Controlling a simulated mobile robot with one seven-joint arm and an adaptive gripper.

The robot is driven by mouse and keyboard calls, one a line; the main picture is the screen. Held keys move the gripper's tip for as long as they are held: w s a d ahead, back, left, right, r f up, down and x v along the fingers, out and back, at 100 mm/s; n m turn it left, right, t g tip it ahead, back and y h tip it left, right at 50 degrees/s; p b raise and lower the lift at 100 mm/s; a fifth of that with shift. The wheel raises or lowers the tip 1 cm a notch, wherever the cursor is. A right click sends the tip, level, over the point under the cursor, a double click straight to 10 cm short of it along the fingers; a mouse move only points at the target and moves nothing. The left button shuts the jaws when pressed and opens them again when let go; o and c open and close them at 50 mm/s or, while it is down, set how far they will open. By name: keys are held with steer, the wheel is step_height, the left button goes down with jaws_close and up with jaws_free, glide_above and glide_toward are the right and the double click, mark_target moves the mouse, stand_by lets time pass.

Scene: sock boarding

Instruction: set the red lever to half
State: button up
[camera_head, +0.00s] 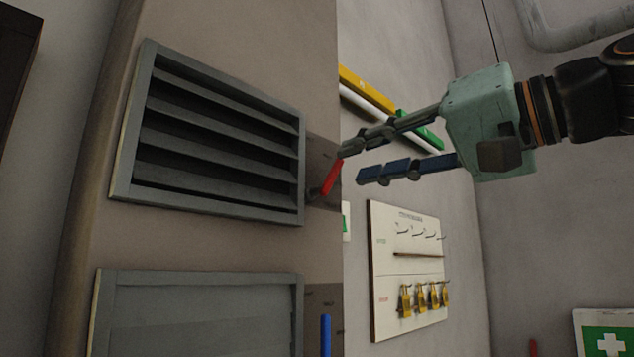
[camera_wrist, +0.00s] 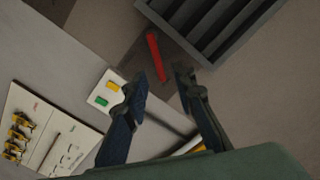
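The red lever (camera_head: 331,178) is mounted on a dark plate just right of the upper grey louvre (camera_head: 215,138); in the head view it slants up and to the right. It also shows in the wrist view (camera_wrist: 153,52), just beyond my fingertips. My gripper (camera_head: 353,166) is open and empty, with its fingers pointing left toward the lever. In the wrist view, the two fingertips (camera_wrist: 162,76) are apart and the lever's near end lies close to the gap between them. I cannot tell whether a finger touches the lever.
A lower grey panel (camera_head: 195,315) has a blue lever (camera_head: 326,335) beside it. A board (camera_head: 380,260) with several yellow padlocks hangs on the wall below my gripper. A yellow bar (camera_head: 366,90) runs along the wall behind it. A green first-aid sign (camera_head: 605,340) is at lower right.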

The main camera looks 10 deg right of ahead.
steer(key=v, duration=0.6)
steer(key=shift+s+d, duration=0.25)
steer(key=shift+s, duration=0.05)
